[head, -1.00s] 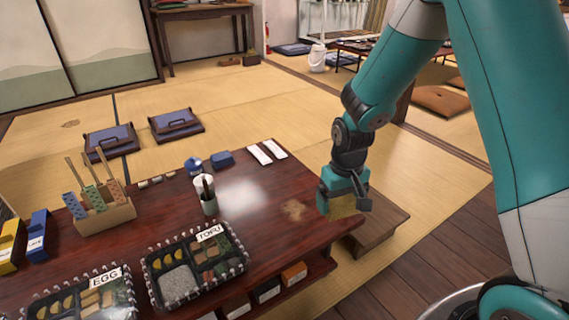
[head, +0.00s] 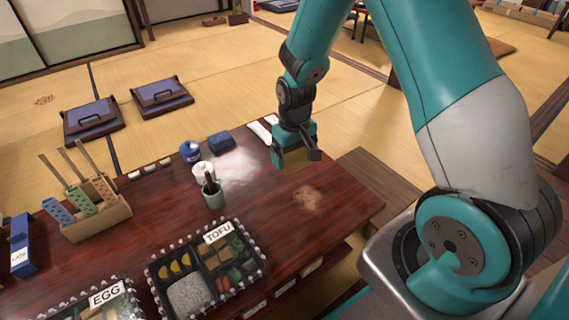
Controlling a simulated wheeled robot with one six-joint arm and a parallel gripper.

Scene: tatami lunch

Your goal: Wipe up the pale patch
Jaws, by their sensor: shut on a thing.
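A whitish, cloudy patch (head: 236,166) lies on the dark red-brown table (head: 340,205), right of the white and green cups. A separate tan-brown patch (head: 307,198) lies nearer the table's right end. My gripper (head: 296,156) is over the table, behind the tan patch and right of the whitish one. It is shut on a yellowish block (head: 294,160), perhaps a sponge, partly hidden by the jaws. The block appears to be above the tabletop; I cannot tell its exact height.
A white cup (head: 203,170) and a green cup (head: 213,195) with dark utensils stand left of the whitish patch. A blue block (head: 221,142) and white strips (head: 262,131) lie behind it. The TOFU tray (head: 205,270) and EGG tray (head: 95,303) are in front.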

